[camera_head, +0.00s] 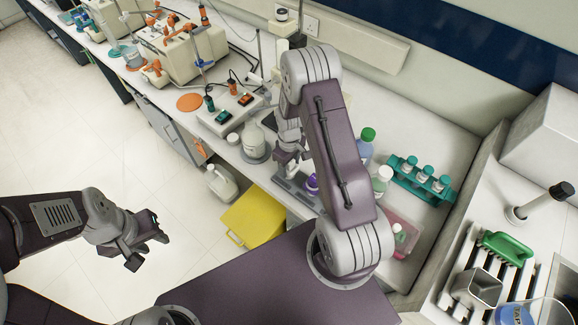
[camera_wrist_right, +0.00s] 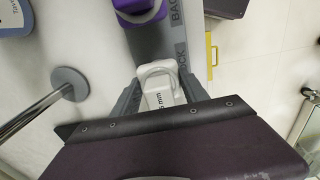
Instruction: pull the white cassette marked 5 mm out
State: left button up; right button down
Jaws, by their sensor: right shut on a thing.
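The white cassette (camera_wrist_right: 163,95) marked 5 mm, with a ring-shaped handle, shows in the right wrist view between the grey fingers of my right gripper (camera_wrist_right: 160,82), which is shut on it. In the head view my right gripper (camera_head: 284,160) is low over the bench at the grey rack (camera_head: 297,188); the cassette there is too small to make out. The rack also shows in the right wrist view (camera_wrist_right: 196,40), lettered along its side. A purple cassette (camera_wrist_right: 140,10) sits in it, apart from the white one. My left gripper (camera_head: 148,250) is open and empty above the floor.
Bottles (camera_head: 365,146) and a teal tube rack (camera_head: 420,180) are to the right. A metal rod on a round base (camera_wrist_right: 69,84) is close by in the right wrist view. A yellow bin (camera_head: 253,217) stands below the bench.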

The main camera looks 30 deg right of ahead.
jog(key=shift+r+p, duration=0.6)
dwell(0.3)
jog(key=shift+r+p, duration=3.85)
jog(key=shift+r, duration=0.7)
